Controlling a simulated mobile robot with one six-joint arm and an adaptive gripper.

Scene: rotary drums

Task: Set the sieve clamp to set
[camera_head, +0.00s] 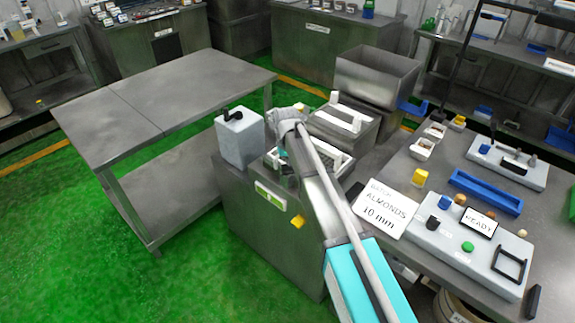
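My arm reaches up from the bottom over a steel machine cabinet (262,228). My gripper (285,165) is small and dark, partly hidden by my wrist, above the near edge of a white-framed sieve tray (340,164). I cannot tell whether its fingers are open or shut. A light grey box (240,143) with a black lever (231,115) on top stands left of my gripper, apart from it. No label on that lever is readable, so I cannot tell whether it is the sieve clamp or how it is set.
A bare steel table (165,90) stands at left. At right, a bench holds a white sign reading "ALMONDS 10 mm" (388,208), a control panel (460,245) with a "READY" display (481,223), and a blue tray (486,192). A steel hopper (375,75) rises behind the sieve. Green floor is clear at lower left.

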